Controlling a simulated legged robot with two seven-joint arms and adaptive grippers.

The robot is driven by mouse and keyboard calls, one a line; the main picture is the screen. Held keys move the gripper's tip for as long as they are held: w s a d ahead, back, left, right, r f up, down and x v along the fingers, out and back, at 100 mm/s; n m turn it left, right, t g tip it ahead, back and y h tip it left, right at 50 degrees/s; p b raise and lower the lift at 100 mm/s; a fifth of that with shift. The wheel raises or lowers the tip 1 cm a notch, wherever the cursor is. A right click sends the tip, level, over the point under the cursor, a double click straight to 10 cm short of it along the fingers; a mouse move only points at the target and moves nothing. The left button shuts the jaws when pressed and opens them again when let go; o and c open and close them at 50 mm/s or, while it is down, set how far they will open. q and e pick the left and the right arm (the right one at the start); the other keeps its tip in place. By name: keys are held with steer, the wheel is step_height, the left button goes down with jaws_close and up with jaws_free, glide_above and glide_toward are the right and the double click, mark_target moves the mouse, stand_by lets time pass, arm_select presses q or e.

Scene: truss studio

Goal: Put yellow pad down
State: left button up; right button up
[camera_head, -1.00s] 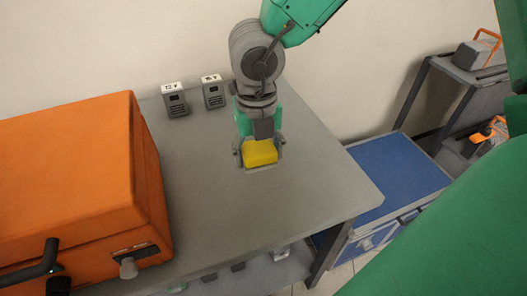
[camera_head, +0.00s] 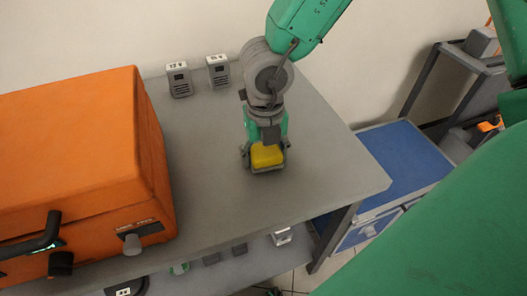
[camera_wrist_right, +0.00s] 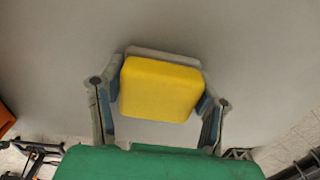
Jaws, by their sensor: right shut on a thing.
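The yellow pad (camera_head: 267,155) is a small rounded block between the fingers of my right gripper (camera_head: 265,160), over the grey table (camera_head: 215,205). The right wrist view shows the yellow pad (camera_wrist_right: 160,89) with a finger of my right gripper (camera_wrist_right: 160,98) against each side. A pale edge shows along the pad's far side there. The gripper is shut on the pad and points down. I cannot tell whether the pad touches the tabletop. My left gripper is not in view.
A large orange case (camera_head: 75,165) stands on the left of the table. Two small grey boxes with white labels, one (camera_head: 179,80) and another (camera_head: 218,72), stand at the back. A blue-topped cabinet (camera_head: 405,160) is right of the table. The tabletop around the pad is clear.

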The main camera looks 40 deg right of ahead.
steer(key=shift+s+d+f, duration=0.1)
steer(key=shift+d+f, duration=0.2)
steer(key=shift+d, duration=0.3)
steer(key=o, duration=1.1)
steer(key=shift+s+d, duration=0.1)
steer(key=shift+d, duration=0.05)
steer(key=shift+c, duration=0.2)
steer(key=shift+o, duration=0.8)
steer(key=shift+d+f, duration=0.1)
steer(key=shift+f, duration=0.05)
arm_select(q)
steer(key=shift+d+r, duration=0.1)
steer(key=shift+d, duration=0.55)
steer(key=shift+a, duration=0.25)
arm_select(e)
steer(key=shift+a, duration=0.35)
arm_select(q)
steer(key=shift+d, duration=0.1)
arm_select(e)
steer(key=shift+d+r, duration=0.1)
steer(key=shift+r, duration=0.1)
